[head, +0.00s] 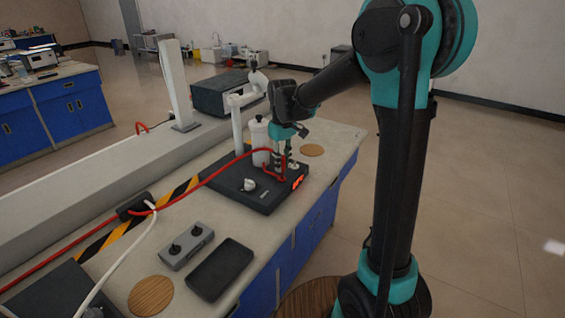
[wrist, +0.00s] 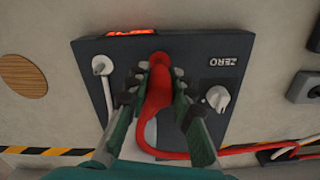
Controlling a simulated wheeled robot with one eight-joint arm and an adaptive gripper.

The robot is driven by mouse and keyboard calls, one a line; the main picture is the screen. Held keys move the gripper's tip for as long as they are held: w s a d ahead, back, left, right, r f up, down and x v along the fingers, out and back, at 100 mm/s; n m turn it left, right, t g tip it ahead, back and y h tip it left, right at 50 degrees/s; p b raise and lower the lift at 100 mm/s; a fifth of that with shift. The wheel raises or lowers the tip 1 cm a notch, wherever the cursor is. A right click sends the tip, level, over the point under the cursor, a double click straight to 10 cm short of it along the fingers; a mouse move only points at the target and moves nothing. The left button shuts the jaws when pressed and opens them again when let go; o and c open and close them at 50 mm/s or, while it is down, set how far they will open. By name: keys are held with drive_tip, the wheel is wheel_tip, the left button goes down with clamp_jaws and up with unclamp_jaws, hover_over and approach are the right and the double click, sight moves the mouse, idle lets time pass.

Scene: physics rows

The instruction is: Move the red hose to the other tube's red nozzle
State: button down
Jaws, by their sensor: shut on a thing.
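My gripper (wrist: 153,85) is shut on the red hose (wrist: 157,105) above a dark box (wrist: 218,98) marked ZERO. In the wrist view the hose end lies between the fingers, at a red round part near the box's edge. I cannot tell whether hose and red part are joined or only overlap. A white fitting with a pale tube (wrist: 101,66) sits at the left of the box, apart from the fingers. In the head view my gripper (head: 281,168) stands over the dark box (head: 258,197), and the red hose (head: 205,180) runs to it.
A pale knob (wrist: 218,97) is close right of the fingers. A white bottle (head: 260,134) and white post (head: 237,124) stand behind the gripper. The hose passes a black clip (head: 134,205). A grey two-knob box (head: 187,245) and black tray (head: 220,268) lie nearer.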

sight(283, 157)
drive_tip(key=shift+f, duration=1.6)
idle(1.2)
drive_tip(key=c, duration=1.2)
unclamp_jaws()
drive_tip(key=o, duration=0.4)
drive_tip(key=shift+c, duration=0.2)
drive_tip(key=shift+r, duration=3.5)
